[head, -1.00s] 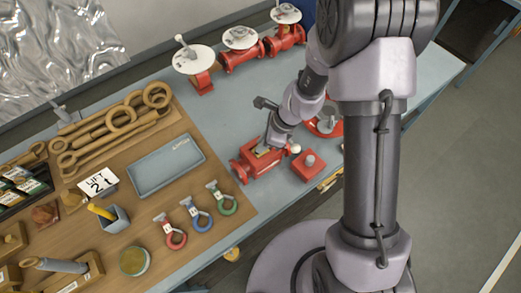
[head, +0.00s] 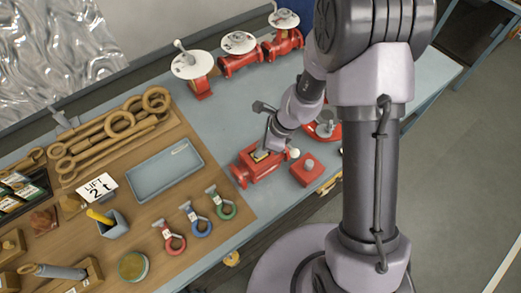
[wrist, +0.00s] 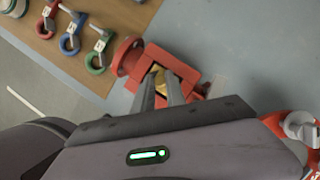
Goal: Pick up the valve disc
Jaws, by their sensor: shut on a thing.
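My gripper (head: 264,149) is over the red valve body (head: 257,170) on the grey-blue bench. In the wrist view its two fingers (wrist: 160,92) reach down into the square opening of the red valve body (wrist: 128,60). The gripper is shut on the valve disc (wrist: 156,68), a brass-coloured piece at the opening, mostly hidden by the fingers and the valve walls. I cannot tell whether the disc is clear of the valve seat.
A red block with a knob (head: 308,170) stands just right of the valve body. Red, blue and green shackles (head: 198,219) lie on the wooden board at left. A blue tray (head: 164,170) lies beyond them. Red valves with white discs (head: 240,52) line the back.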

